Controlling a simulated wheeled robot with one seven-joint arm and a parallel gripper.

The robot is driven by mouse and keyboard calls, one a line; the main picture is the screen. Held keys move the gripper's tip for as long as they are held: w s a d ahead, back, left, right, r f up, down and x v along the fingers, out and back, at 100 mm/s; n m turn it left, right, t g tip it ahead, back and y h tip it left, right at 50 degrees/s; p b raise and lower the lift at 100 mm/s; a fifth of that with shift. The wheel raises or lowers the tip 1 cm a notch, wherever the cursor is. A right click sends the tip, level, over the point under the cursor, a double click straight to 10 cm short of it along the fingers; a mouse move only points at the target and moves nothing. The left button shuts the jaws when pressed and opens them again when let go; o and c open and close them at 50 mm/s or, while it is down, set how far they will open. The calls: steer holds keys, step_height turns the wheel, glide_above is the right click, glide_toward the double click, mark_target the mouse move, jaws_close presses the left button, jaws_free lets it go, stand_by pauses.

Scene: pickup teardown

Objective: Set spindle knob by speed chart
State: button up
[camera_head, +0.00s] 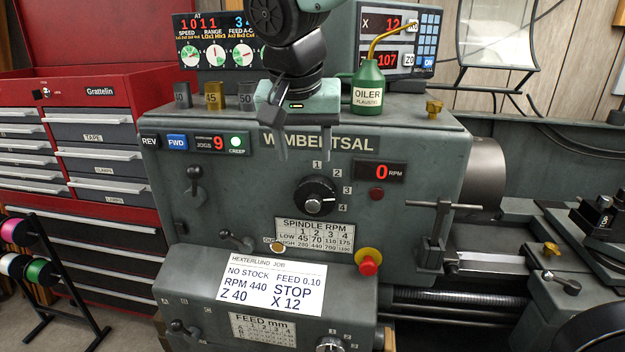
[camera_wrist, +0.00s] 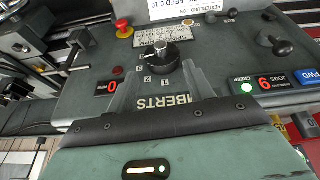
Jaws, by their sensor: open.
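The spindle knob (camera_head: 315,196) is a round black knob on the grey headstock, with positions 1 to 4 along its right side. Its white mark faces right, toward 3 and 4; I cannot tell which exactly. The spindle RPM chart (camera_head: 320,238) below has LOW and HIGH rows; HIGH under 2 appears to read 440. The job card (camera_head: 265,290) says RPM 440. My gripper (camera_head: 308,148) is open and empty, above the knob and apart from it. In the wrist view the knob (camera_wrist: 158,55) shows just beyond and between the fingertips (camera_wrist: 163,75).
The RPM display (camera_head: 380,172) reads 0. A red stop button (camera_head: 368,263) is right of the chart. A lever (camera_head: 193,185) sits at left, another (camera_head: 236,240) lower. An oiler (camera_head: 368,88) and several cylinders (camera_head: 212,97) stand on top. The chuck (camera_head: 485,170) is at right.

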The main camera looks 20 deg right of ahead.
steer(key=r, duration=0.1)
steer(key=p, duration=0.3)
glide_toward(313, 200)
steer(key=shift+m, duration=0.3)
steer(key=x, duration=1)
steer(key=shift+r, duration=0.1)
steer(key=c, duration=1)
